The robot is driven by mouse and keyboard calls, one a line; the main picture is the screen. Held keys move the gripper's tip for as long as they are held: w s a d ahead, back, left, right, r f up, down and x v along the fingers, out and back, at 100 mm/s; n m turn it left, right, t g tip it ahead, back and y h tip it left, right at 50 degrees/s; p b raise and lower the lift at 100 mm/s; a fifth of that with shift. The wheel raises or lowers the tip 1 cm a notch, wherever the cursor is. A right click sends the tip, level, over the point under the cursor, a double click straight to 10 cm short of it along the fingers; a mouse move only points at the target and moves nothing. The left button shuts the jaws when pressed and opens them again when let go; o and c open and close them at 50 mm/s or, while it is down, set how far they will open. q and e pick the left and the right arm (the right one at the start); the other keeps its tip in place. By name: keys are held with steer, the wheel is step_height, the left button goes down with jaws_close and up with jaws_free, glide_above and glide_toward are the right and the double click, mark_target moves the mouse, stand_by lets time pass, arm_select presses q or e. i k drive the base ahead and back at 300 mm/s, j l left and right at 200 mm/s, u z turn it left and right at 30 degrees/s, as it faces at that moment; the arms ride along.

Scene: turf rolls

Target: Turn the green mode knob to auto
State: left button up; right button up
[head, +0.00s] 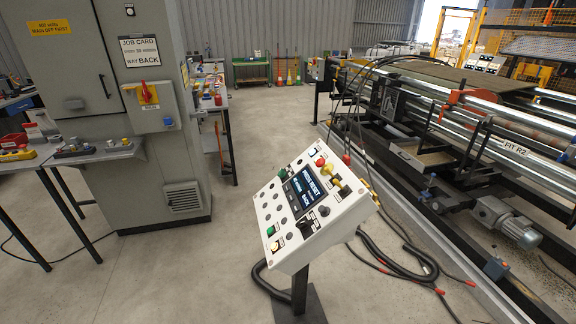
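A white control panel (290,252) stands on a dark post in the middle of the head view, its sloped face turned partly to the left. A small green control (271,231) sits near its lower left corner; its pointer direction and label are too small to read. A dark screen (303,192) with white text, including "BACK", is in the panel's middle. Neither of my grippers is in view.
A red mushroom button (320,162) and black knobs (304,226) share the panel. A grey cabinet (150,180) with a red-handled switch stands left. A long roller machine (460,130) fills the right. Black hoses (400,270) lie on the floor. Floor left of the panel is clear.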

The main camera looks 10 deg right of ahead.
mark_target(282, 174)
steer(key=i+j+z, duration=0.25)
steer(key=i+z, duration=0.2)
steer(key=i+j+z, duration=0.4)
steer(key=i, duration=0.25)
